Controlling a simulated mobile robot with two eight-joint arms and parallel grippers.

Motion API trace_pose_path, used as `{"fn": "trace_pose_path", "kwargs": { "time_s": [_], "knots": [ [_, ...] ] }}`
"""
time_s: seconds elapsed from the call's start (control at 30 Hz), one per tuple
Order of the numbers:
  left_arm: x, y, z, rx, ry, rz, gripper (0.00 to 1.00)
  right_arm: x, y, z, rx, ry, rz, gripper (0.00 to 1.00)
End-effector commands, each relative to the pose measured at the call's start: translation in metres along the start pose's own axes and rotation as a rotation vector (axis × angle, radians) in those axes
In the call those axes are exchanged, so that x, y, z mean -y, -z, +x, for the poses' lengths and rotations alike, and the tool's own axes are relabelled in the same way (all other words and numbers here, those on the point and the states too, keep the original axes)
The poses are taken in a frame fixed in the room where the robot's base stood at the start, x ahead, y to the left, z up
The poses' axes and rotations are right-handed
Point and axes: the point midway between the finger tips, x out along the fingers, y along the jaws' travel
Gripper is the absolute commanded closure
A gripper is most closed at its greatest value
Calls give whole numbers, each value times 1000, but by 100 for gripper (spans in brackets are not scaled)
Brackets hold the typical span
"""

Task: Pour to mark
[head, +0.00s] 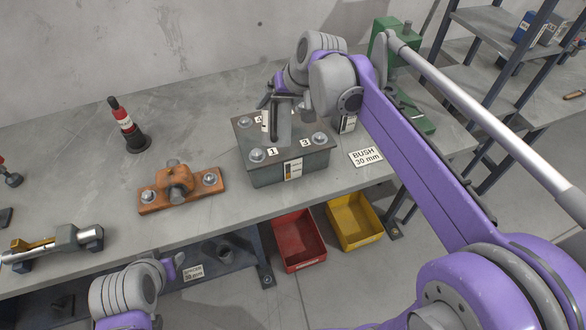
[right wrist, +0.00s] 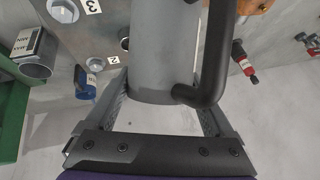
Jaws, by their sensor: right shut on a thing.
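A grey metal jug (head: 283,128) with a black handle is in front of my right gripper, over the top of a dark grey metal box (head: 262,173). My right gripper (head: 284,98) is shut on the jug. In the right wrist view the grey jug body (right wrist: 160,60) stands between the two fingers (right wrist: 160,92), with its black handle on the right. The box lid has corner bolts and number tags, and a marked strip (head: 293,171) on its front. The jug's contents and its exact tilt cannot be told. My left gripper (head: 175,264) is low at the table's front edge; its jaws are unclear.
An orange bracket (head: 180,190), a red-and-black tool (head: 127,128) and a "BUSH 30 mm" card (head: 366,157) are on the bench. A small cylinder with a MIN/MAX label (right wrist: 33,60) and a green machine (head: 414,112) stand right of the box. Red (head: 299,242) and yellow (head: 354,222) bins are below.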

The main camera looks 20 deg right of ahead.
Motion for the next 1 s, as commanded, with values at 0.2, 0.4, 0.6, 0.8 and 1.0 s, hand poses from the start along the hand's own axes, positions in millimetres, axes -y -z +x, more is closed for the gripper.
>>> {"fn": "trace_pose_path", "kwargs": {
  "time_s": [0.2,0.4,0.6,0.8,1.0],
  "knots": [
    [0,0,0,0,0,0,50,0,0,0,-1,0,0,98],
    [0,0,0,0,0,0,50,0,0,0,-1,0,0,98],
    [0,0,0,0,0,0,50,0,3,-2,30,5,14,98],
    [0,0,0,0,0,0,50,0,4,-2,44,8,20,98],
    [0,0,0,0,0,0,50,0,4,-2,44,8,20,98]
  ]
}}
